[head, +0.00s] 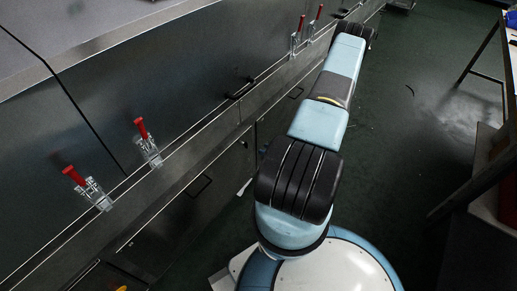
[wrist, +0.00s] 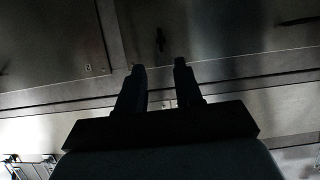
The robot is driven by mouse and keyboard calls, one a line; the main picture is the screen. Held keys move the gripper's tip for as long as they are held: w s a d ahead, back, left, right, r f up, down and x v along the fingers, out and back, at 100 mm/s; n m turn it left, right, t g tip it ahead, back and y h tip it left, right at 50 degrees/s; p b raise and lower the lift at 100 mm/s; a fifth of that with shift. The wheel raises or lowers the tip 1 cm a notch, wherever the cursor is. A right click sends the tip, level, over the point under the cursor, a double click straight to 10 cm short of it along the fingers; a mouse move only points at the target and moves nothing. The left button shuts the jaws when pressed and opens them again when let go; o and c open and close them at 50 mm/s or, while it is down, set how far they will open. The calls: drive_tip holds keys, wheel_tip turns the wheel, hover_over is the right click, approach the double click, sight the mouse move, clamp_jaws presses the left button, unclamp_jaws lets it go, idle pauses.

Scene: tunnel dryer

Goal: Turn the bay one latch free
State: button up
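Red-handled latches sit along the steel dryer wall in the head view: a near pair, with one at the left (head: 95,195) and one to its right (head: 148,151), and a far pair (head: 295,42) (head: 312,29). Their red handles point up and to one side. I cannot tell which belongs to bay one. My gripper (wrist: 159,66) shows dark in the wrist view, its two fingers apart with nothing between them. Beyond the fingertips is a steel panel with a small dark fitting (wrist: 160,40). In the head view the fingers are hidden beyond my arm.
Dark bar handles (head: 240,88) stick out from the dryer wall (head: 150,60). A bench (head: 495,150) stands on the right. The dark green floor (head: 400,100) between is mostly open. Metal fittings (wrist: 14,160) show at the wrist view's lower left, too dim to name surely.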

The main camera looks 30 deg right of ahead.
drive_tip(key=shift+v, duration=1.05)
